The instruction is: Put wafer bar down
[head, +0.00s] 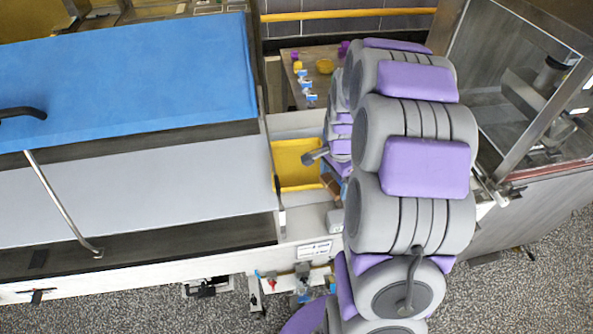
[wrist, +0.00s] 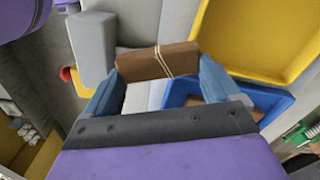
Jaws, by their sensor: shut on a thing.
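The wafer bar (wrist: 150,64), brown with two thin pale lines across it, sits between the two blue fingers of my gripper (wrist: 158,78) in the wrist view. My gripper is shut on it, one finger at each end. In the head view a small brown piece of what looks like the bar (head: 331,185) shows to the left of my arm, beside the yellow tray (head: 290,165). My arm hides most of my gripper there. I cannot tell whether the bar touches the surface below.
In the wrist view a blue tray (wrist: 270,96) with something brown inside lies right of the bar, close to my right finger. The yellow tray (wrist: 255,40) is behind it. A grey block (wrist: 91,48) stands left. Small colored items (head: 306,82) lie on a far table.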

